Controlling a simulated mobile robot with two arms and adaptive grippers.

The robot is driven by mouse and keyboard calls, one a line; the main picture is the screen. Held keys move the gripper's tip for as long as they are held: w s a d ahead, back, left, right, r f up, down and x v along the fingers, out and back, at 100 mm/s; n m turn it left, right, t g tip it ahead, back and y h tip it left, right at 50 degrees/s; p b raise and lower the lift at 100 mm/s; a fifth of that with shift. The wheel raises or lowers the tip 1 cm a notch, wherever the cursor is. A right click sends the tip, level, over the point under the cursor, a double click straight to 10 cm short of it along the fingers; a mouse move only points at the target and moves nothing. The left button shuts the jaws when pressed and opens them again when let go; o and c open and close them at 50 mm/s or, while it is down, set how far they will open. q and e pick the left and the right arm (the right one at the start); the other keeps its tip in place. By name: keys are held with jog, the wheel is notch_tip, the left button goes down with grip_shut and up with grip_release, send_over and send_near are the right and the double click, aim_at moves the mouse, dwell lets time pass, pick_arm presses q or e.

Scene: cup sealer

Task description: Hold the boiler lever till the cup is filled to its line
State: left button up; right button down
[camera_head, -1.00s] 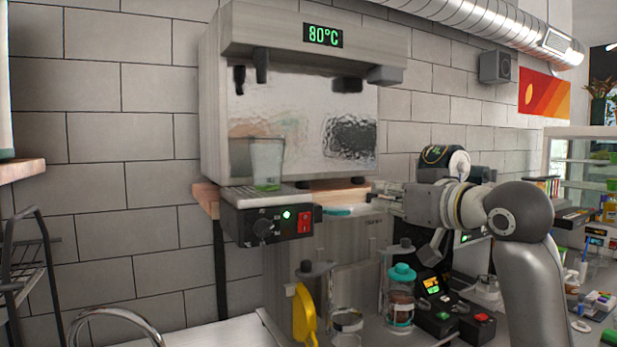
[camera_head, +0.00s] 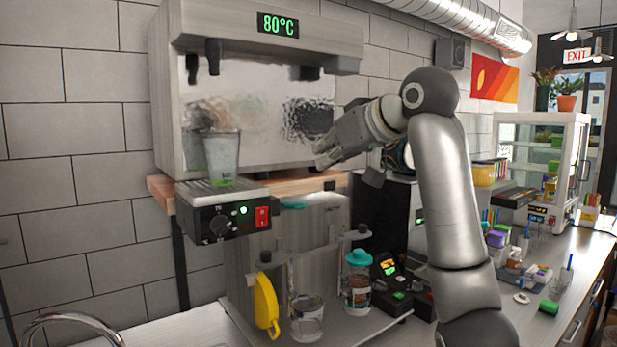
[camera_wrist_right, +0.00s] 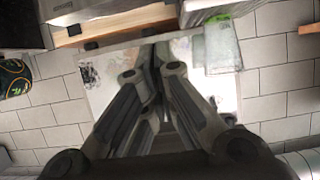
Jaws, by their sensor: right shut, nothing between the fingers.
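The boiler (camera_head: 258,40) is a large steel box with a green 80°C display, at the upper left in the head view. Dark fittings (camera_head: 214,54) hang under its top; I cannot tell which is the lever. A clear cup (camera_head: 221,154) stands upright on the drip tray (camera_head: 208,192), with green at its base; its fill line and water level are unclear. The cup also shows in the right wrist view (camera_wrist_right: 222,48). My right gripper (camera_head: 322,156) is shut and empty in front of the boiler's lower right, right of the cup and apart from it. My left gripper is out of view.
Below the boiler are a control box (camera_head: 232,218) with a knob and red switch, a yellow-handled item (camera_head: 265,303), a glass jar (camera_head: 308,318) and a teal-lidded jar (camera_head: 358,282). A crowded counter (camera_head: 585,262) lies at the right.

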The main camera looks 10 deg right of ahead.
jog(key=p, duration=0.6)
send_over(301, 204)
jog(key=w, duration=0.1)
notch_tip(301, 204, down, 4)
jog(key=shift+w+a+r, duration=0.1)
jog(key=shift+a+r, duration=0.05)
jog(key=shift+r, duration=0.05)
jog(key=f, duration=0.3)
jog(key=shift+s, duration=0.3)
jog(key=shift+s+d+f+p, duration=0.2)
jog(key=shift+d+f+p, duration=0.1)
jog(key=shift+f+p, duration=0.15)
jog(key=shift+a+f, duration=0.1)
jog(key=shift+f, duration=0.15)
jog(key=shift+w, duration=0.1)
